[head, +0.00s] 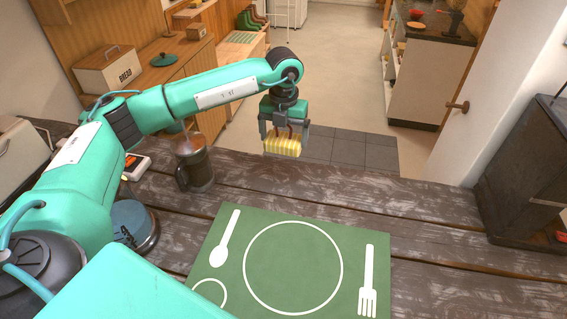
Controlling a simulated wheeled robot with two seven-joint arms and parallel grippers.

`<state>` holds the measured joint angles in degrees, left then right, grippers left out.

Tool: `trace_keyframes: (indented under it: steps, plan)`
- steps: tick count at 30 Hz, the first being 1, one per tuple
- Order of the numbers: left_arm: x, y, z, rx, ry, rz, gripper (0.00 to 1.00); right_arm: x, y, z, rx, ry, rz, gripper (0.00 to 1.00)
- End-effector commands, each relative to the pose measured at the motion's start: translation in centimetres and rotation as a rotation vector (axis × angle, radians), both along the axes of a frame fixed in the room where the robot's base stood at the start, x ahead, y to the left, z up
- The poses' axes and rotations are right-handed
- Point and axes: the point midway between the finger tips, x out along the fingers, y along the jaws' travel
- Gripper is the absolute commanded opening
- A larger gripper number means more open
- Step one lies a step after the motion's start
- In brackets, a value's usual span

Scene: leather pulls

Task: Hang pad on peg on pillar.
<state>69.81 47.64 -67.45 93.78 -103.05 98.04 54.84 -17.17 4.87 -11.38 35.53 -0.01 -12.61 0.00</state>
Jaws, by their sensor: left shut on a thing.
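My left gripper (284,132) is shut on a yellow-and-white striped pad (281,148). It holds the pad pointing down, above and beyond the far edge of the dark wooden table. A brown peg (459,106) sticks out from a white pillar (490,100) at the right. The pad is well to the left of the peg and apart from it. Any loop on the pad is too small to make out. My right gripper is not in view.
A green placemat (230,270) with white cutlery outlines lies on the table (430,207). A dark mug-like press (194,165) stands at the left, near my arm. A dark cabinet (530,170) stands at the right. The table's far middle is clear.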

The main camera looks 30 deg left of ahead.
Motion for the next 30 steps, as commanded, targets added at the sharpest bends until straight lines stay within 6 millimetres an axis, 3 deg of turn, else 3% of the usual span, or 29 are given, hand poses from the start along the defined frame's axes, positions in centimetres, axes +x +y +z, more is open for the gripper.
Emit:
trace_keyframes:
  steps: [3, 9, 24, 30]
  plan:
    - [-0.2, 0.0, -2.8, 0.001, 0.006, 0.0, 0.69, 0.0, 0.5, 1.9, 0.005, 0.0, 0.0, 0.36]
    - [-0.1, 0.0, -6.8, 0.001, 0.002, 0.0, 0.69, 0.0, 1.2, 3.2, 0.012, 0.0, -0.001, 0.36]
    - [0.0, 0.0, -11.9, 0.001, 0.001, -0.001, 0.69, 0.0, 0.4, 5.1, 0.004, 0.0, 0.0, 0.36]
    - [0.0, 0.0, -12.0, 0.0, -0.001, -0.001, 0.69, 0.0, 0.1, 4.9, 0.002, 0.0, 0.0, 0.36]
